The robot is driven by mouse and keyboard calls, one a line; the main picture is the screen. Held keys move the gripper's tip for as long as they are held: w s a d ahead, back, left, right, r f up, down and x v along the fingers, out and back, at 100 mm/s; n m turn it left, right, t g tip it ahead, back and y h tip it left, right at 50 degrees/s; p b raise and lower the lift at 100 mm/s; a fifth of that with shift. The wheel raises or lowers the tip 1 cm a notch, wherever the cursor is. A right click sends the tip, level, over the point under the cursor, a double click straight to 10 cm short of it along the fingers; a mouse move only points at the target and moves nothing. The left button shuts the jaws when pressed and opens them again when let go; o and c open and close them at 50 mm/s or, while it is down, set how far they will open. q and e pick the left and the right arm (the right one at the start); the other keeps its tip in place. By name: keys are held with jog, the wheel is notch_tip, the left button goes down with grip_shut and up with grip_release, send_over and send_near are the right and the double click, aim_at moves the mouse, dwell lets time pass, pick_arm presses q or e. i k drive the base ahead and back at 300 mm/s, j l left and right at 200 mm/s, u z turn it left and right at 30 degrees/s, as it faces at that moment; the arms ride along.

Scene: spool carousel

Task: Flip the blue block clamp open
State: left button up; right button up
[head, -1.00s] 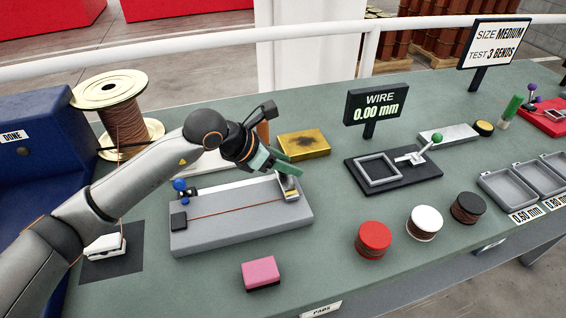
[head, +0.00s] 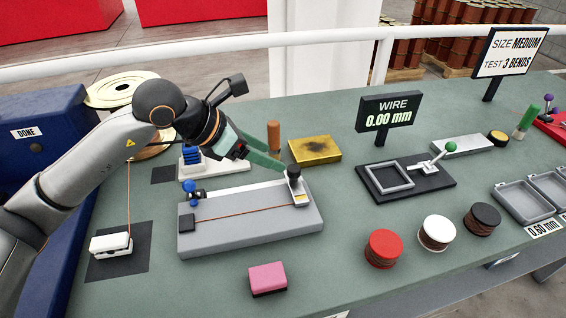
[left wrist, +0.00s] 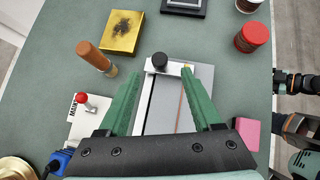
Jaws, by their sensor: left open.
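In the head view a long grey block (head: 255,232) lies on the table with a copper wire stretched along it. At its left end is a small clamp with blue balls (head: 188,186) and a black pad (head: 187,222). At its right end stands a metal clamp with an upright black knob (head: 294,171). My left gripper (head: 283,164) is open at this right end, beside the black knob. In the left wrist view its two green fingers (left wrist: 161,76) are spread and empty, with the black knob (left wrist: 160,61) just beyond them. The blue-ball clamp is not clear there.
A wooden handle (head: 273,136) and a yellow block (head: 314,149) stand behind my gripper. A white plate with blue pieces (head: 192,155) is behind the grey block. A pink block (head: 267,279) lies in front. Parts of my right arm show at the left wrist view's right edge.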

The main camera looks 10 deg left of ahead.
aim_at(189, 186)
jog(key=k, duration=1)
